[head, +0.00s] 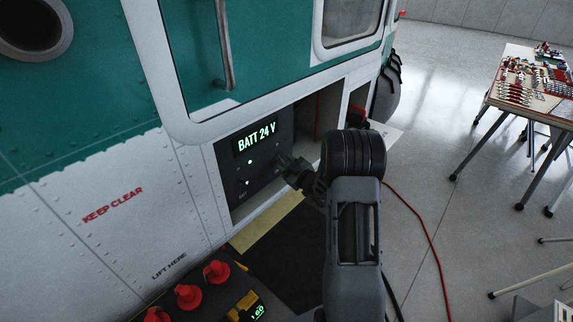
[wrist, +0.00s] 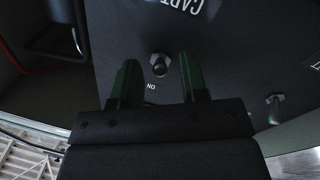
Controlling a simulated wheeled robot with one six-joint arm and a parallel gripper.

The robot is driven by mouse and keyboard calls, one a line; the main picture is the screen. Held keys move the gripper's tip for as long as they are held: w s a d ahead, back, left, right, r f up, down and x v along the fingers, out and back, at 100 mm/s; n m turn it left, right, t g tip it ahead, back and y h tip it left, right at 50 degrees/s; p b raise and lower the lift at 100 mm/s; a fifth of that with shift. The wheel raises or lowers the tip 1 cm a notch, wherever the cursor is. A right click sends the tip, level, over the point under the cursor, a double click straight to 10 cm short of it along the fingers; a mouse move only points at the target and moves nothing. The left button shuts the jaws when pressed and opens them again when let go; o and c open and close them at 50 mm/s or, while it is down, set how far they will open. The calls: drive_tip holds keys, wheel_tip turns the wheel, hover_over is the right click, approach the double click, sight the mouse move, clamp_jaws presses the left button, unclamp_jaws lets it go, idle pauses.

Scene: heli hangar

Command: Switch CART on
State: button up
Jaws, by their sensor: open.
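The CART switch (wrist: 159,65) is a small metal toggle on a dark panel, seen upside down in the wrist view. Its CART label (wrist: 183,5) is at the top edge and an ON mark (wrist: 151,86) is on the gripper side of it. My gripper (wrist: 157,60) is open, with one green-black finger to each side of the toggle. I cannot tell whether the fingers touch it or which way its lever leans. In the head view my gripper (head: 286,163) is at the right part of the panel (head: 239,208) and hides this switch.
A lit display (head: 256,137) reads BATT 24 V. Another toggle (wrist: 275,105) is at the right in the wrist view. The bay frame borders the panel. A red cable (head: 424,225) lies on the floor; a tool table (head: 499,103) stands far right.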

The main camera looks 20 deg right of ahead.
drive_tip(key=shift+c, duration=0.3)
clamp_jaws()
